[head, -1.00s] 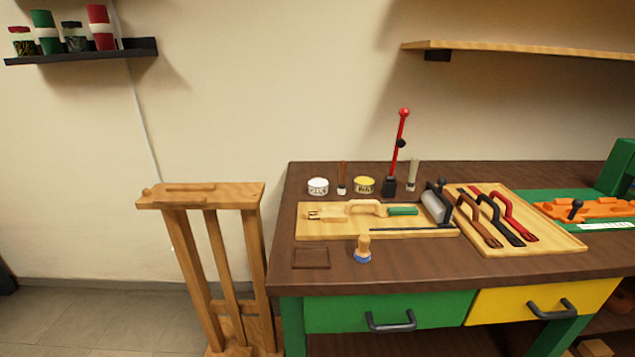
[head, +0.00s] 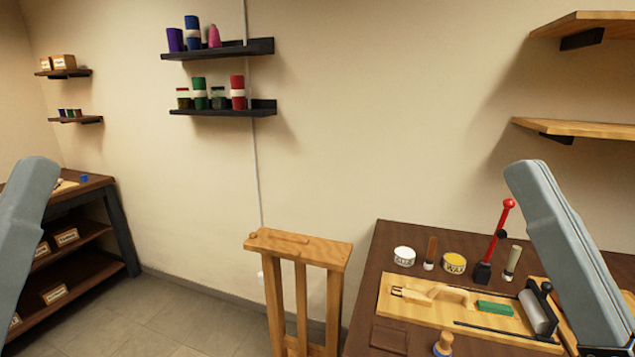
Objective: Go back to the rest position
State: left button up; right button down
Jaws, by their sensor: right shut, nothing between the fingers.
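My right arm's grey link rises at the right edge of the head view, in front of the workbench. My right gripper (head: 566,347) shows only in small part, low at the bottom right; it is shut and empty. My left arm's grey link stands at the left edge, and the left gripper is out of the frame. No object is held by the right gripper.
The workbench (head: 388,275) holds a wooden board (head: 395,312), a wax tin (head: 454,262), a white tin (head: 404,256) and a red-handled tool (head: 497,240). A wooden stand (head: 300,250) is left of it. Shelves (head: 222,111) hang behind. Floor between is clear.

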jog(key=d+r+h+p, duration=0.2)
jog(key=r+h+p, duration=0.1)
jog(key=r+p, duration=1.5)
jog(key=s+d+r+m+t+h+p, duration=0.1)
jog(key=r+h+p, duration=0.3)
jog(key=r+p, duration=1.5)
jog(key=shift+d+r+p, duration=0.3)
jog(key=shift+d+r, duration=0.4)
jog(key=shift+r, duration=0.05)
